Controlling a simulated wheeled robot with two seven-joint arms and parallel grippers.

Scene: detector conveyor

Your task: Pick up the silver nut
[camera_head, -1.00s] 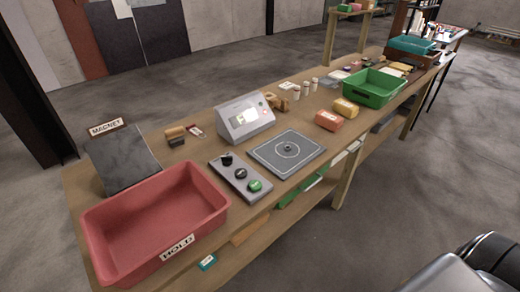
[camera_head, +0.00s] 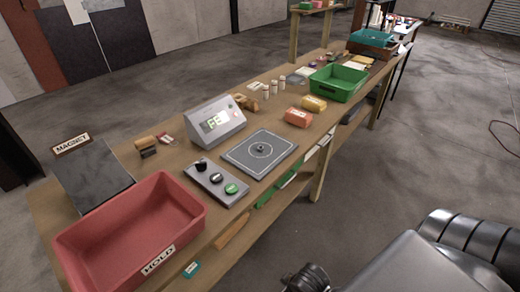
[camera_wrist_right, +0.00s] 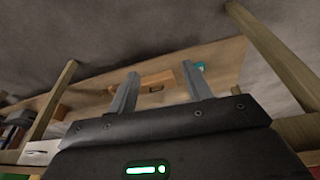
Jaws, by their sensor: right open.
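The silver nut (camera_head: 261,148) sits on the grey square plate (camera_head: 240,160), inside a pale ring marked at its middle. It looks small and dark in the head view, and the right wrist view does not show it. My right gripper (camera_wrist_right: 158,82) is open and empty in the right wrist view, its two fingers apart, with the bench underside and shelf beyond. In the head view only arm parts of mine show at the bottom right, well away from the nut. My left gripper is not in view.
A button panel (camera_head: 217,186) and a display box (camera_head: 214,121) stand beside the plate. A red HOLD bin (camera_head: 88,232) is at the bench's near left. A green tray (camera_head: 338,97), an orange block (camera_head: 298,117) and a yellow block (camera_head: 313,103) lie farther right. Open floor lies right of the bench.

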